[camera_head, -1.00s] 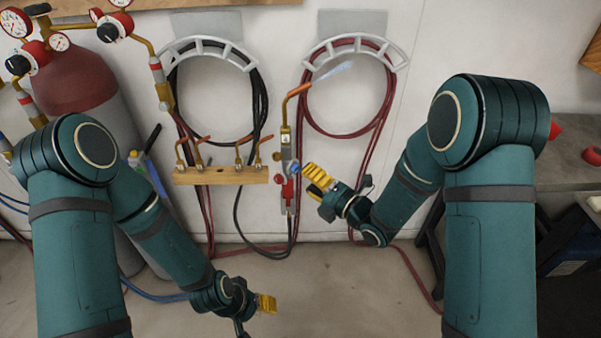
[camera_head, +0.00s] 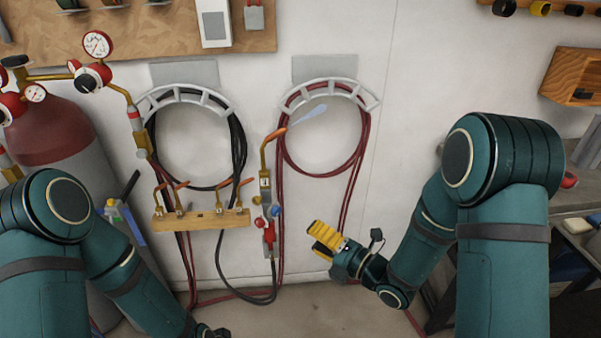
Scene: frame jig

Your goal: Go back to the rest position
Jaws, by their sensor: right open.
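My right gripper (camera_head: 324,238) has yellow fingers and is open and empty. It is in front of the white wall, to the right of a brass torch (camera_head: 265,185) and apart from it. The torch hangs upright at the wall, with a blue and a red knob near its lower end. A pale flame-like streak (camera_head: 308,115) shows at its tip. My left arm reaches down to the bottom edge. Only a dark bit of its wrist shows there; its fingers are out of view.
A red hose (camera_head: 367,130) and a black hose (camera_head: 240,150) hang coiled on wall hooks. A wooden rack (camera_head: 205,221) holds several brass nozzles. A gas cylinder (camera_head: 55,140) with gauges stands at the left. A grey bench (camera_head: 575,205) is at the right. The floor (camera_head: 330,318) ahead is mostly clear.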

